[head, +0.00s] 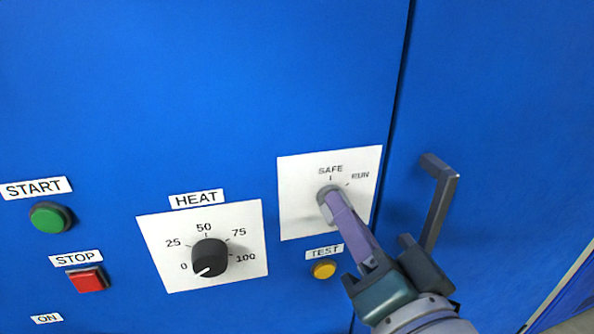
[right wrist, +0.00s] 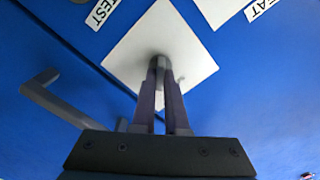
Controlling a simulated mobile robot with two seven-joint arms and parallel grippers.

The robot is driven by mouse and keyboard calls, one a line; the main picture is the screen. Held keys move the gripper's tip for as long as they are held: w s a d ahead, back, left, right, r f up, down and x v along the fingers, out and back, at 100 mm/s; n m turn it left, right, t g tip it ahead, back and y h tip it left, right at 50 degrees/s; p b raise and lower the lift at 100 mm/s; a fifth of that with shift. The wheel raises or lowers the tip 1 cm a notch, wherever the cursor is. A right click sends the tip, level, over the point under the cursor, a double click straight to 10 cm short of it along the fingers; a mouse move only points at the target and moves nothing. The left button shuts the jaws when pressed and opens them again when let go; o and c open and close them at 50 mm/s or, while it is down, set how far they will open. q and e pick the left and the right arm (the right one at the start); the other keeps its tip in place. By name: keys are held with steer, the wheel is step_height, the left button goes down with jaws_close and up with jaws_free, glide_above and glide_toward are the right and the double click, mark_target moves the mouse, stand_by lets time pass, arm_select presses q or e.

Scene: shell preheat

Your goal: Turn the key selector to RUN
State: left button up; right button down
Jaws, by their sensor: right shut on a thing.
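The key selector (head: 324,203) sits on a white plate with SAFE and RUN marks, at the right of the blue panel in the head view. Its grey round body shows behind my right gripper (head: 333,200). The purple fingers are closed on the key selector, reaching in from the lower right. In the right wrist view, the fingertips (right wrist: 160,68) meet around the dark key selector (right wrist: 160,61) in front of the white plate. The fingers hide most of it, so I cannot tell which mark it points to. My left gripper is not in view.
A grey door handle (head: 440,200) stands out right of the plate, close to my right gripper. The yellow TEST button (head: 323,269) is just below the plate. The black HEAT knob (head: 209,257), green START button (head: 51,217) and red STOP button (head: 88,279) lie to the left.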

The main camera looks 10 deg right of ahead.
steer(key=shift+m, duration=1.2)
steer(key=c, duration=0.9)
jaws_free()
steer(key=shift+c, duration=0.2)
steer(key=s, duration=1)
steer(key=shift+d, duration=0.2)
steer(key=shift+r, duration=0.1)
